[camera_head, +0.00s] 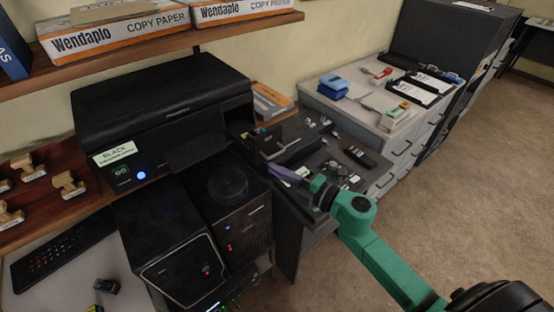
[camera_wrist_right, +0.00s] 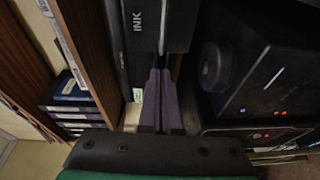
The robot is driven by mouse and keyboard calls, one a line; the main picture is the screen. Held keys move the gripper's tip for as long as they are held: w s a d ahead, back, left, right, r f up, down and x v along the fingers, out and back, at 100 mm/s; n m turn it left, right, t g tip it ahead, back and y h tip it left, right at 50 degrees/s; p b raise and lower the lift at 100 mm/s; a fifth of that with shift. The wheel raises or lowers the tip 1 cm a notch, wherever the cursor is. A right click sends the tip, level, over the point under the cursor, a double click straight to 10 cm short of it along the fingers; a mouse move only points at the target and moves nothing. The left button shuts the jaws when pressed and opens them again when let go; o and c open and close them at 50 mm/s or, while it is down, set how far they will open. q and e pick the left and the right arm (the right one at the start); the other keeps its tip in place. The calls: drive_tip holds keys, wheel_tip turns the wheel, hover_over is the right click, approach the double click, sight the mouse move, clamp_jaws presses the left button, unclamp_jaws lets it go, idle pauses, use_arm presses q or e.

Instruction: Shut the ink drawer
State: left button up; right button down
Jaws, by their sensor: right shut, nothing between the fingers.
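The black printer (camera_head: 165,105) stands on the left in the head view. The dark ink drawer (camera_head: 262,142) sticks out at the printer's right side, so it appears open. In the right wrist view its dark front (camera_wrist_right: 172,25) with the word INK shows at the top centre. My right gripper (camera_head: 274,169) has purple fingers that are shut and empty, just in front of and below the drawer. In the right wrist view the fingertips (camera_wrist_right: 160,72) point at the drawer front; I cannot tell whether they touch it. My left gripper is not in view.
A dark counter (camera_head: 310,205) with a black handset (camera_head: 360,156) and small items lies under my right gripper. A black machine (camera_head: 228,190) with a round top stands before the printer. A shelf (camera_head: 130,55) with paper boxes hangs above. The floor at right is clear.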

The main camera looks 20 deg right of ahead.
sight(244, 135)
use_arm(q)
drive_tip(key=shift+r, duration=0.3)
use_arm(e)
drive_tip(key=shift+w+d+f, duration=0.15)
drive_tip(key=shift+w, duration=0.8)
drive_tip(key=w+a+b, duration=0.1)
drive_tip(key=w, duration=0.3)
drive_tip(key=w+a, duration=0.2)
drive_tip(key=w, duration=0.3)
drive_tip(key=w+a+b, duration=0.1)
drive_tip(key=w+a, duration=0.1)
drive_tip(key=w, duration=0.3)
drive_tip(key=shift+a+b, duration=0.25)
drive_tip(key=shift+b, duration=0.05)
drive_tip(key=shift+w+a, duration=0.15)
drive_tip(key=shift+w, duration=0.15)
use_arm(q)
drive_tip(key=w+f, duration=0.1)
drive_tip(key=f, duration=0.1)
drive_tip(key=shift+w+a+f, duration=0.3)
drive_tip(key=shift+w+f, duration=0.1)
use_arm(e)
drive_tip(key=shift+r, duration=0.2)
